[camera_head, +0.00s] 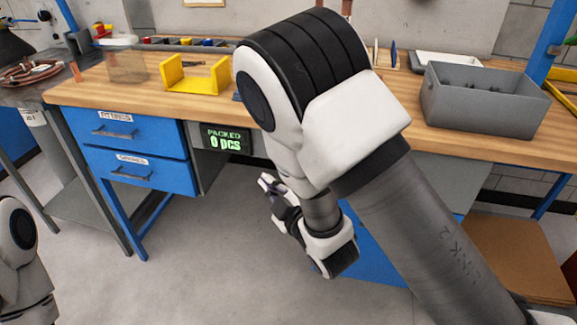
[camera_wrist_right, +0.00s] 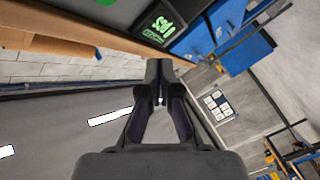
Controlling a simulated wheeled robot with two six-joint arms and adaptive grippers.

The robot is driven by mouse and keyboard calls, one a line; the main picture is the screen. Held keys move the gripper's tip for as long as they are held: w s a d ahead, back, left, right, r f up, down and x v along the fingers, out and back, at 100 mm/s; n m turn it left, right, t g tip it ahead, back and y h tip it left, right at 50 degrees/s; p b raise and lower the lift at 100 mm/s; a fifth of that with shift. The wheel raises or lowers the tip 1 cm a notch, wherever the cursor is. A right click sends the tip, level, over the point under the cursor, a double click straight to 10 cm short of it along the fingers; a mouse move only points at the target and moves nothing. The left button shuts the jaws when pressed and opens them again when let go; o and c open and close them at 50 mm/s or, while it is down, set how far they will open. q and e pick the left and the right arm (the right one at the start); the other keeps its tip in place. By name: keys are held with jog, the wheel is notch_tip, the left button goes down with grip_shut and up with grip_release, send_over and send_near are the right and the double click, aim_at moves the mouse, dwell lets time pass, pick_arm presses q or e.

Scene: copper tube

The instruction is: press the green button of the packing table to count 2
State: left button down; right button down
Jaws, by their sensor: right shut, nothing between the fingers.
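The packing table (camera_head: 460,145) has a wooden top and a dark display (camera_head: 224,139) under its front edge, reading "PACKED 0 pcs". A green round shape (camera_wrist_right: 106,2), which looks like the green button, is cut by the top edge of the right wrist view; the display (camera_wrist_right: 160,24) is to its right there. In the head view the button is not seen. My right gripper (camera_head: 268,187) is shut and empty, low in front of the table and below the display; its fingers (camera_wrist_right: 159,84) also show in the wrist view. Only part of my left arm shows, without its gripper.
Blue drawers (camera_head: 125,150) are left of the display. A yellow holder (camera_head: 195,78), a grey bin (camera_head: 483,102) and a parts rack stand on the table. Copper coils (camera_head: 30,73) lie on a side bench. A cardboard box (camera_head: 520,250) is at right. The floor between is clear.

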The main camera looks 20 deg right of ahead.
jog(key=w+d, duration=0.5)
jog(key=w, duration=0.2)
jog(key=shift+w, duration=0.15)
dwell(0.4)
jog(key=shift+r, duration=0.1)
dwell(1.1)
jog(key=shift+w+d, duration=0.15)
jog(key=shift+w, duration=0.2)
jog(key=shift+w+d, duration=0.3)
jog(key=shift+w, duration=0.1)
dwell(0.7)
jog(key=shift+s+a, duration=0.5)
jog(key=shift+s, duration=0.25)
